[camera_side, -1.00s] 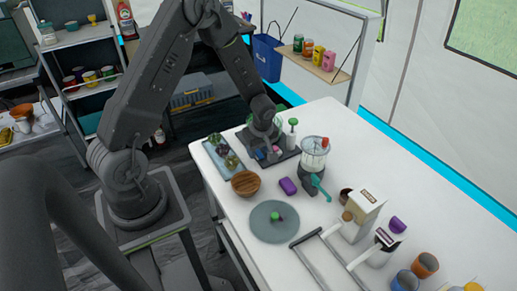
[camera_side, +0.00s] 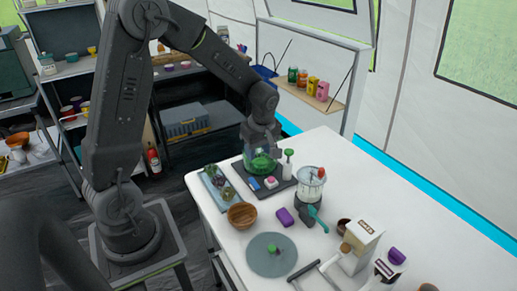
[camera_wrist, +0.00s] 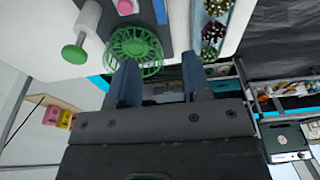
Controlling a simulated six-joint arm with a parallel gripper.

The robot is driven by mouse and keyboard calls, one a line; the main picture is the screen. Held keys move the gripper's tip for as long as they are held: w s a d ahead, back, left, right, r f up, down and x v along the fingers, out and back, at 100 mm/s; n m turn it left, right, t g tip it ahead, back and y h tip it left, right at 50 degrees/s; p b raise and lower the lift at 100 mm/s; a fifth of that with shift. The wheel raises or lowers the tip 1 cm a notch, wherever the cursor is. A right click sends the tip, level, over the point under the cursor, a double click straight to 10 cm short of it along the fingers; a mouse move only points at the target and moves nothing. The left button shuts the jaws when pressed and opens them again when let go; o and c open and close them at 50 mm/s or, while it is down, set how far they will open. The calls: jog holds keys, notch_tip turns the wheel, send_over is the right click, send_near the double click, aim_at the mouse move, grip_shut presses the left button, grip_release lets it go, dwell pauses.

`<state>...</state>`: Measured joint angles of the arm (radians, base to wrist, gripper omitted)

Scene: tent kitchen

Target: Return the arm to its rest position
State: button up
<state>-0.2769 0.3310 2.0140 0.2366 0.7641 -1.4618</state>
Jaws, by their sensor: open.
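My gripper (camera_wrist: 160,85) is open, and nothing shows between its two dark fingers in the wrist view. In the side view my gripper (camera_side: 262,148) points down near a green basket-like object (camera_side: 262,163) on a dark mat. The round green top of that object (camera_wrist: 134,47) appears just ahead of the fingers in the wrist view. Whether a finger touches it I cannot tell. My arm is bent, with its elbow high and its forearm reaching down over the far end of the white table (camera_side: 385,205).
Near the gripper are a green-topped white bottle (camera_side: 288,165), a tray of plants (camera_side: 216,186) and a blender (camera_side: 310,190). A wooden bowl (camera_side: 242,215), a purple block (camera_side: 285,217) and a grey round plate (camera_side: 271,256) stand nearer. A wall shelf (camera_side: 305,92) with jars lies behind.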

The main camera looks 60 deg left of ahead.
jog(key=shift+r, duration=0.15)
jog(key=s+d+r+m+t+h, duration=0.2)
jog(key=s+d+r+m+t, duration=0.3)
jog(key=s+d+r+m, duration=0.8)
jog(key=s+r+m, duration=0.2)
jog(key=s+m, duration=0.1)
jog(key=m, duration=0.2)
jog(key=shift+s+d+r+t, duration=0.2)
jog(key=shift+s+r+t, duration=0.1)
jog(key=shift+s+r, duration=0.05)
